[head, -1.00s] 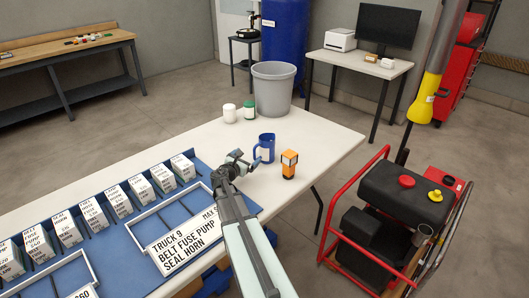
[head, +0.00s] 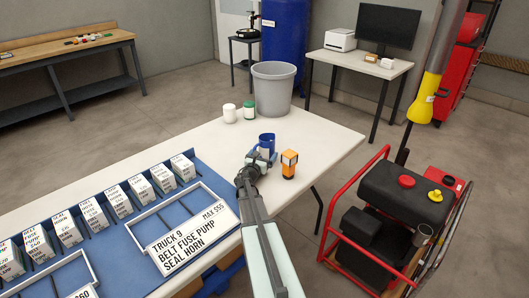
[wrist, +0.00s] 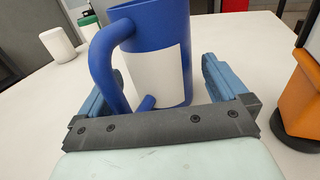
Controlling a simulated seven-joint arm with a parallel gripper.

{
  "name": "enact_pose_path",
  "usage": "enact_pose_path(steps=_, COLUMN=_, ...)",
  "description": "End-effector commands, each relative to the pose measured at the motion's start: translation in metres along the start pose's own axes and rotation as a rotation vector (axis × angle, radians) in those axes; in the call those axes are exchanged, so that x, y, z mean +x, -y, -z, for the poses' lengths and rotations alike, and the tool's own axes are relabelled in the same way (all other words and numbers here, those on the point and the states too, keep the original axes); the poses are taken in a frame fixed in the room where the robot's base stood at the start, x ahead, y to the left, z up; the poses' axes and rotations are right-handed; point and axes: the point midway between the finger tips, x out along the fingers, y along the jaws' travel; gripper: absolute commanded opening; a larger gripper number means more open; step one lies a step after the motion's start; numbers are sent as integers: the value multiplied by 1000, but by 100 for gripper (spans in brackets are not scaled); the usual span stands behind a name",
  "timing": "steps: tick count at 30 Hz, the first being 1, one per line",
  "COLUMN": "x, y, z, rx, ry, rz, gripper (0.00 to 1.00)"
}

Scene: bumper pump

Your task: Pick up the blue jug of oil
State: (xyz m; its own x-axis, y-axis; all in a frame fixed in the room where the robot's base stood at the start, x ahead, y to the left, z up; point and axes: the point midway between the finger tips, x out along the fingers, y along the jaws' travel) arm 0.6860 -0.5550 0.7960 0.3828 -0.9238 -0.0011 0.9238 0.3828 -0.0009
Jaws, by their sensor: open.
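The blue jug (head: 267,141) stands upright on the white table, with a white label on its side. In the wrist view the jug (wrist: 163,30) is close ahead, its handle toward the left. My gripper (head: 260,158) is right at the near side of the jug. In the wrist view my gripper (wrist: 160,85) is open, with one blue finger on each side of the jug's lower part. The left finger is close to the handle, and I cannot tell whether it touches. The jug's base is partly hidden behind the gripper's dark bar.
An orange and black item (head: 289,163) stands close to the right of my gripper. A white container (head: 229,113), a green container (head: 249,109) and a grey bin (head: 272,88) are behind. The white table (head: 325,140) is clear to the right.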

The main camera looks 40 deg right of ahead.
Motion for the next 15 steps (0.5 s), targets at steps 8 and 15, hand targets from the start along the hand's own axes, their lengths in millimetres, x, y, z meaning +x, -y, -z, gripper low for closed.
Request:
enact_pose_path(steps=8, x=7, y=0, z=0, rx=0, ry=0, rz=0, gripper=100)
enact_pose_path(steps=15, x=7, y=0, z=0, rx=0, ry=0, rz=0, gripper=83)
